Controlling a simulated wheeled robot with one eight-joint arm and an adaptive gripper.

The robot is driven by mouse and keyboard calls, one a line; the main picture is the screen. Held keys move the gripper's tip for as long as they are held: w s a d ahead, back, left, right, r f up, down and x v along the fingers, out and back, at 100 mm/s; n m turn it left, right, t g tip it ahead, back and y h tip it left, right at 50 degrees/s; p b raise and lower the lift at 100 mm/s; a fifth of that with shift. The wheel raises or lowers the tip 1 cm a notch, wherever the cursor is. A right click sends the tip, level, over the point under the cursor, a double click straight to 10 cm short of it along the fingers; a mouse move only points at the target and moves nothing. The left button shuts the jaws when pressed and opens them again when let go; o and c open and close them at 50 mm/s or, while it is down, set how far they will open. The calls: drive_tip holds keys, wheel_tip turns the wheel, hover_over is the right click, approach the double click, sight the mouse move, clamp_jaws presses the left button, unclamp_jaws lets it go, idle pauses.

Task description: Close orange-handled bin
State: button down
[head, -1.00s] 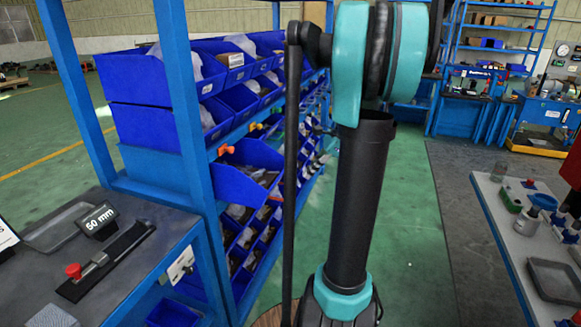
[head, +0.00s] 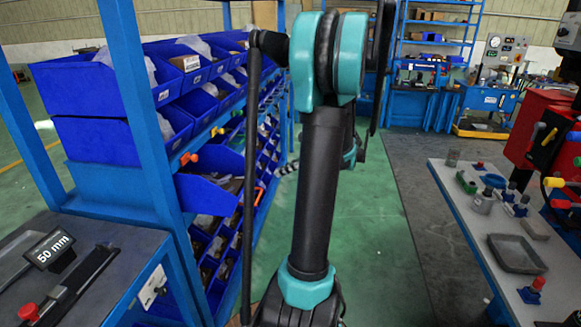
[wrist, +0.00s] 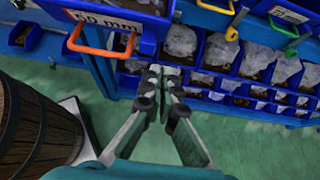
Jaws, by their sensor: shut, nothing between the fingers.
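A blue bin (head: 205,190) sticks out of the blue rack in the head view, left of my arm, with dark contents showing. An orange handle (head: 259,196) is at its front, partly near my arm's dark link. In the wrist view an orange handle (wrist: 88,38) is at the upper left, beside a label reading 50 mm. My gripper (wrist: 165,76) is shut and empty in the wrist view, below and right of that handle and apart from it. My gripper cannot be made out in the head view.
The rack holds several other blue bins (head: 90,90). The wrist view also shows a yellow handle (wrist: 234,24) and a green handle (wrist: 284,24). A wooden barrel (wrist: 38,130) stands at left there. A grey workbench (head: 480,215) is at right; green floor (head: 365,240) lies between.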

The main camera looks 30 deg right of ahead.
sight(210, 165)
drive_tip(key=w+a, duration=0.4)
drive_tip(key=a, duration=0.1)
drive_tip(key=shift+a+f, duration=0.15)
drive_tip(key=shift+f, duration=0.05)
drive_tip(key=shift+a, duration=0.1)
drive_tip(key=w+a, duration=0.3)
drive_tip(key=a, duration=0.2)
drive_tip(key=w+a, duration=0.4)
drive_tip(key=a, duration=0.1)
drive_tip(key=w+a, duration=0.4)
drive_tip(key=a, duration=0.1)
drive_tip(key=shift+w+a, duration=0.25)
drive_tip(key=shift+a, duration=0.15)
drive_tip(key=shift+r, duration=0.1)
